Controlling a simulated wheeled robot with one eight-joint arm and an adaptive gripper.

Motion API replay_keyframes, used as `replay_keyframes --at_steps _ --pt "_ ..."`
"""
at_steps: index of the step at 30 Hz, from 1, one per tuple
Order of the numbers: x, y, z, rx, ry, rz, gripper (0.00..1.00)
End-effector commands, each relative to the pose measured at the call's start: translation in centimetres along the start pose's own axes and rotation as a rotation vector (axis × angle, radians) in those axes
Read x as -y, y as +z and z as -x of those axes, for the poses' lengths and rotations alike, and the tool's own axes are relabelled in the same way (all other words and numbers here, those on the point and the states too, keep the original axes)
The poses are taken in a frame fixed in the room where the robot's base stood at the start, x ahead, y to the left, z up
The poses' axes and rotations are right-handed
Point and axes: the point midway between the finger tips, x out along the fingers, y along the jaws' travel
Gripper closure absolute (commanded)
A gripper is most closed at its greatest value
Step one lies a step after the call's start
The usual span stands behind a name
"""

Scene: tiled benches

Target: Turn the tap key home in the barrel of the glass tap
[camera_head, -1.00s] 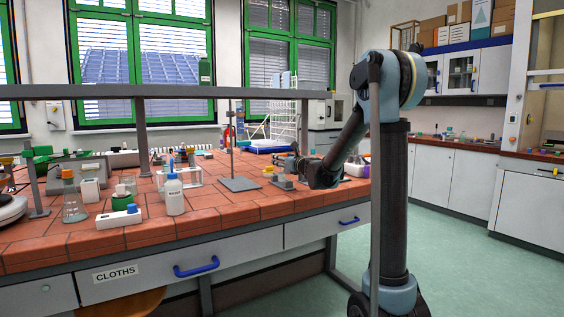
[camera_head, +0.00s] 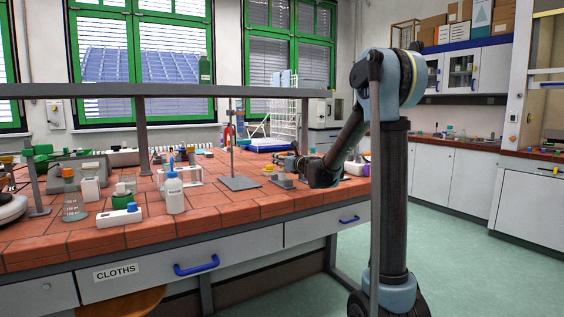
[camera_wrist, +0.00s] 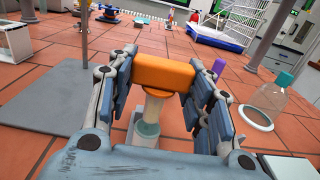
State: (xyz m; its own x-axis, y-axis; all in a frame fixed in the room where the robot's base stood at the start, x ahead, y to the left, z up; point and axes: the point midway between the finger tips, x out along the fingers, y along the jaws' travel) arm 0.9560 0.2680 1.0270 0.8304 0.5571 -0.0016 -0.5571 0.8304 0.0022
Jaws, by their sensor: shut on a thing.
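The tap key has an orange block handle (camera_wrist: 165,73) and a cream-coloured stem (camera_wrist: 152,108) pointing down. In the wrist view my gripper (camera_wrist: 163,63) is shut on the orange handle, one finger on each side. Below the stem is a pale greenish round part (camera_wrist: 147,129) on a light grey body, which looks like the barrel of the glass tap. The stem lines up roughly with it; how deep it sits I cannot tell. My wrist hides the near part. In the head view my gripper (camera_head: 296,165) is low over the bench, too small to show the key.
A retort stand with a grey base plate (camera_wrist: 42,134) stands left of my gripper. A clear glass vessel with a teal cap (camera_wrist: 272,100) and a purple-topped item (camera_wrist: 219,67) are close on the right. A blue-edged tray with a white rack (camera_wrist: 214,33) is farther back. Red tiles between are bare.

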Motion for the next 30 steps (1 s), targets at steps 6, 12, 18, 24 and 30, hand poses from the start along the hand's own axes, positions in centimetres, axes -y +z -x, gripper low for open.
replay_keyframes --at_steps 6,12,18,24,30 --pt "0.0 -0.4 0.0 0.000 0.000 0.000 0.84" --pt "0.0 -0.7 0.0 0.000 0.000 0.000 0.84" --pt "0.0 -1.0 0.0 0.000 0.000 0.000 0.84" --pt "0.0 -1.3 0.0 0.000 0.000 0.000 0.84" --pt "0.0 -1.6 0.0 0.000 0.000 0.000 0.84"
